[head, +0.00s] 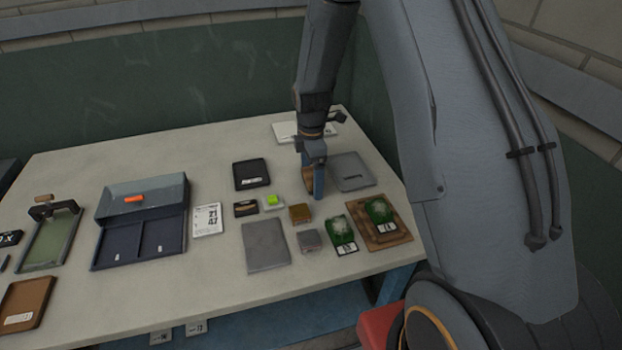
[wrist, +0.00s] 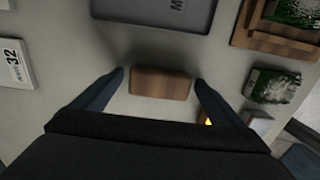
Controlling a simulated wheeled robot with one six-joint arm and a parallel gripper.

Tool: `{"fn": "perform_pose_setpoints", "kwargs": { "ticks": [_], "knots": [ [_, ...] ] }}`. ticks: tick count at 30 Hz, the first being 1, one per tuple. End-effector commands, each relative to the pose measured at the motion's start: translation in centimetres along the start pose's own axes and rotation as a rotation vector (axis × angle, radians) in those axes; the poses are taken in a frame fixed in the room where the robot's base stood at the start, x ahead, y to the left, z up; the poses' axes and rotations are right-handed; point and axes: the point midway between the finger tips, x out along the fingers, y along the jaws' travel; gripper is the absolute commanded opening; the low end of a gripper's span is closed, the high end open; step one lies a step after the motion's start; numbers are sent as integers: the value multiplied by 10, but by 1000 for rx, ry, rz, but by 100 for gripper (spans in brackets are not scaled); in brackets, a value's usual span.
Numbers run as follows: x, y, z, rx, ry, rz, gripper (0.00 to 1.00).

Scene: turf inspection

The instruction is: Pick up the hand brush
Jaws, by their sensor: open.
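The hand brush appears to be the brown wooden block (wrist: 160,84) that shows in the wrist view between my two fingertips. Its bristles are not visible. In the head view, only a brown part of it (head: 308,180) shows beside my blue finger. My gripper (head: 314,186) points down at the table beside the grey case. It is open, with its fingers on either side of the block and a small gap at each end in the wrist view (wrist: 160,78). I cannot tell how far above the tabletop the fingertips are.
A grey case (head: 352,171) lies close on the right. A brass-coloured cube (head: 300,213), a grey cube (head: 309,239) and a green packet (head: 341,229) stand nearer the front. A black case (head: 250,173) lies to the left. A white card (head: 288,131) lies behind.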

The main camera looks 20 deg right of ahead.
Motion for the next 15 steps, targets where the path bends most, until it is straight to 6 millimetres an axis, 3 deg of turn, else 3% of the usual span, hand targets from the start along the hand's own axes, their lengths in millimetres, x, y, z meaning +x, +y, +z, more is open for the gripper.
{"fn": "perform_pose_setpoints", "kwargs": {
  "ticks": [5, 12, 15],
  "knots": [
    [0, 0, 0, 0, 0, 0, 90],
    [0, 0, 0, 0, 0, 0, 50],
    [0, 0, 0, -1, 0, 0, 43]
  ]
}}
